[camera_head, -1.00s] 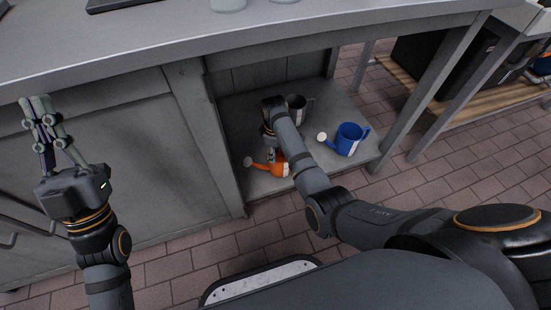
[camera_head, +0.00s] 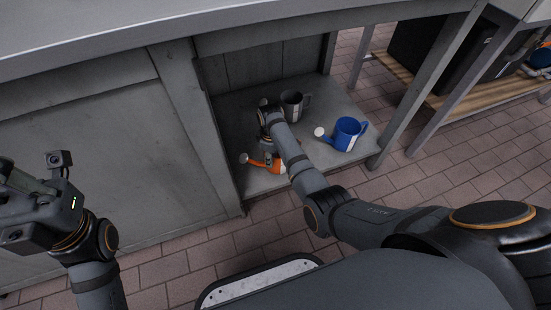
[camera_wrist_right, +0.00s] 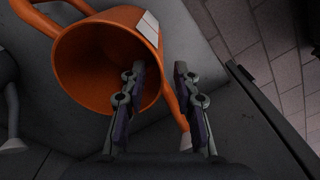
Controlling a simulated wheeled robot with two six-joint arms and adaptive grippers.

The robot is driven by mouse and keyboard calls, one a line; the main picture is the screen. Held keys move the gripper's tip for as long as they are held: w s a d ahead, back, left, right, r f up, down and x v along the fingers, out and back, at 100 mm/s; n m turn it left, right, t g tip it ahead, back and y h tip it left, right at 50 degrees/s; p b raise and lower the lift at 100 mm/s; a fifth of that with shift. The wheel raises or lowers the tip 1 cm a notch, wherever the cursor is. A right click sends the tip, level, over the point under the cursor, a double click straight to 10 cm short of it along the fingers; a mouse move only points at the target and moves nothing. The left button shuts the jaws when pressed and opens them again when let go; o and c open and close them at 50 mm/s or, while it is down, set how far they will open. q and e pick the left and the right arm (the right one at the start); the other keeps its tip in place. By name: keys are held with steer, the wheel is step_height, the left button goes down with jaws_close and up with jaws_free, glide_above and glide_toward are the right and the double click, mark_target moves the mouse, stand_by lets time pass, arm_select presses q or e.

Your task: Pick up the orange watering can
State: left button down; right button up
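The orange watering can (camera_head: 257,163) stands on the low shelf, its spout toward the left in the head view, part of its body behind my right arm. In the right wrist view the can (camera_wrist_right: 78,60) shows large, its opening facing the camera. Contact cannot be told. My left gripper (camera_head: 14,190) is at the left edge of the head view, its fingers partly cut off.
A blue watering can (camera_head: 347,133) stands to the right on the shelf (camera_head: 345,98) and a grey one (camera_head: 291,104) behind. The table top (camera_head: 215,50) overhangs the shelf. A table leg (camera_head: 412,95) stands at the right.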

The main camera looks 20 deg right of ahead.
mark_target(272, 172)
step_height(272, 172, down, 5)
steer(key=b, duration=0.3)
steer(key=shift+f, duration=0.15)
jaws_close()
